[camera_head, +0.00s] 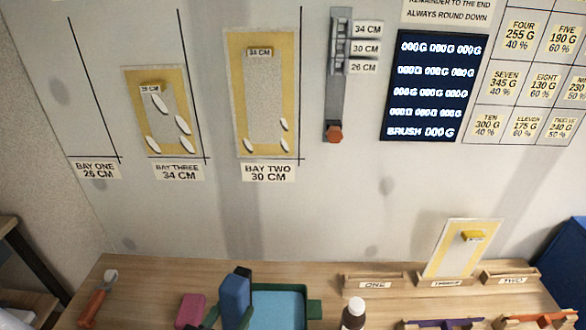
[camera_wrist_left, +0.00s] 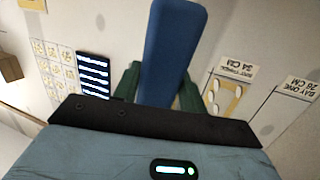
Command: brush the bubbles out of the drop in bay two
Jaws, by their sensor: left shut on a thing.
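The drop in bay two (camera_head: 235,90) is a yellow-bordered sheet on the wall in the head view. Three white bubbles show low on it: one at lower left (camera_head: 249,145) and two at the right (camera_head: 284,124). Its label, BAY TWO 30 CM (camera_head: 267,172), is below. My left gripper (camera_head: 232,306) is shut on a blue brush (camera_head: 235,288), low in front of the table and apart from the wall. The brush stands up between the green fingers in the left wrist view (camera_wrist_left: 172,50) and hides the wall behind it. My right gripper is not in view.
Bay three's drop (camera_head: 130,100) has several bubbles; bay one is bare. A teal tray (camera_head: 312,306), pink block (camera_head: 192,309), orange-handled tool (camera_head: 97,298) and bottle (camera_head: 353,313) are on the table (camera_head: 140,285). A yellow sheet (camera_head: 450,262) leans at right.

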